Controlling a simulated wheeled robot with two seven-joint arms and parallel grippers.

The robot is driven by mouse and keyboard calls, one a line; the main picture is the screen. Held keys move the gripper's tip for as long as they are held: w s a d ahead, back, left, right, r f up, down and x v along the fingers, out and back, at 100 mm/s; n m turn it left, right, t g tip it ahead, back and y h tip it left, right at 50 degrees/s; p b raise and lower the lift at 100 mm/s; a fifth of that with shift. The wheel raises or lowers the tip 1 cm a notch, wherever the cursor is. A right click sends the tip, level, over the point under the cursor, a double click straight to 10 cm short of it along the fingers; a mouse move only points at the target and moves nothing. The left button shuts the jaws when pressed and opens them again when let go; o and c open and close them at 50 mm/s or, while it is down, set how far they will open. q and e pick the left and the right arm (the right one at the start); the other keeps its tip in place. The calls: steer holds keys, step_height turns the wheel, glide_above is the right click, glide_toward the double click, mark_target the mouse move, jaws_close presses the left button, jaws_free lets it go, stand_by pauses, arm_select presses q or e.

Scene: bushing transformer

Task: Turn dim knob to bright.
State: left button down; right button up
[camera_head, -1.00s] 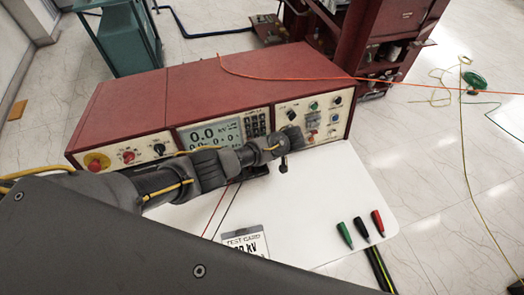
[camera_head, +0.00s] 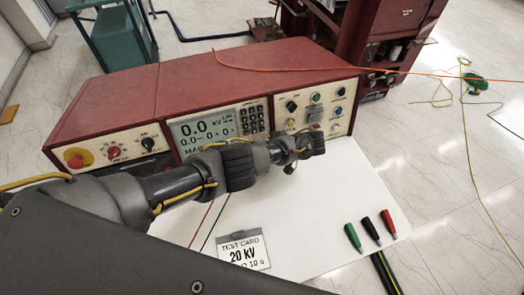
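The red console (camera_head: 190,82) has a cream control panel at its right end. This panel carries a black knob (camera_head: 292,106), another dark knob (camera_head: 340,91), a green button (camera_head: 316,98) and a yellow one (camera_head: 291,122). The labels are too small to read, so I cannot tell which knob is the dim knob. My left gripper (camera_head: 305,153) is in front of the panel's lower edge, over the white work surface, and appears apart from the knobs. Its finger opening is unclear. My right gripper is not in view.
A test card (camera_head: 243,252) and green, black and red probes (camera_head: 370,232) lie on the white surface (camera_head: 350,185). An orange cable (camera_head: 290,68) crosses the console top. A left panel has a red emergency button (camera_head: 75,160). A display (camera_head: 205,130) sits mid-console.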

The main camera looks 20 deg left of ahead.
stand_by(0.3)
arm_select(q)
steer(key=c, duration=1.5)
jaws_free()
steer(key=shift+o, duration=0.2)
